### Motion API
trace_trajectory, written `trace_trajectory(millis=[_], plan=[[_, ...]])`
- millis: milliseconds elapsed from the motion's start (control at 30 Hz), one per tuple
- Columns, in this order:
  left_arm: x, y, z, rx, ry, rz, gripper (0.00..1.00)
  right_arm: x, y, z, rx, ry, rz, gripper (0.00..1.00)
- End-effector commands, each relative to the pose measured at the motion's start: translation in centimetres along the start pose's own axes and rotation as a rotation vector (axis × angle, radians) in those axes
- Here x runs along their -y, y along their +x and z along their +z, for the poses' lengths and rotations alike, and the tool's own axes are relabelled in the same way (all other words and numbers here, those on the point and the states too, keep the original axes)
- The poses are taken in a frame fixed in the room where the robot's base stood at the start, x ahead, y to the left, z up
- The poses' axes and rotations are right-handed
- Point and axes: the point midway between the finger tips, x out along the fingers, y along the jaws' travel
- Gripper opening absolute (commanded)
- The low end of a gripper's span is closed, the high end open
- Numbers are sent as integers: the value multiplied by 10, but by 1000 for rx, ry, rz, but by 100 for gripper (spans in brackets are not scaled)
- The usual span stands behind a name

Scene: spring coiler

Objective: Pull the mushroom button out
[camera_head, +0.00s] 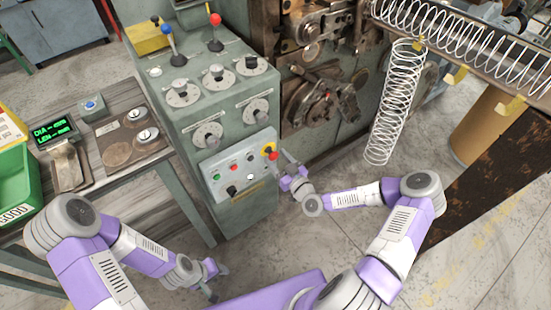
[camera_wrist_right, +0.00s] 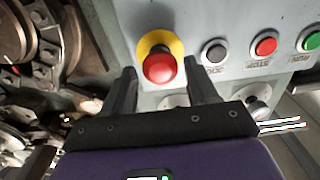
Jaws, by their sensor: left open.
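The mushroom button (camera_head: 270,151) has a red head and a yellow collar, and sits at the right end of the light control panel on the green-grey cabinet. In the right wrist view its red head (camera_wrist_right: 159,68) shows between the two fingers of my right gripper (camera_wrist_right: 161,76). These dark fingers are apart, one on each side of the head, with a visible gap to it. In the head view my right gripper (camera_head: 285,170) is just right of the button. My left gripper (camera_head: 217,282) is open and empty, low in front of the cabinet, well away from the button.
Beside the button, the panel carries a grey button (camera_wrist_right: 214,52), a red one (camera_wrist_right: 265,45) and a green one (camera_wrist_right: 312,40). Dials and levers cover the cabinet above. A hanging coil spring (camera_head: 393,105) is to the right. A wooden side table (camera_head: 130,100) stands left.

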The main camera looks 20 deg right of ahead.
Motion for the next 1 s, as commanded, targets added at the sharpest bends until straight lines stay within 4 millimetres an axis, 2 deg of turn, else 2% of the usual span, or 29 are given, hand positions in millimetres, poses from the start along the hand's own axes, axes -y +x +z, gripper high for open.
trace_trajectory(millis=[367, 733, 833, 1000], plan=[[0, -1, 0, 0, 0, 0, 43, 1, -3, -1, -1, -1, -2, 64], [-5, -12, 1, 0, 0, 0, 43, 0, -60, -1, 1, -2, 1, 64], [-5, -14, 1, 0, 0, 0, 43, 0, -69, -1, 0, -1, -1, 64], [-5, -14, 1, 0, 0, 0, 43, 0, -75, 0, -1, -1, -1, 64]])
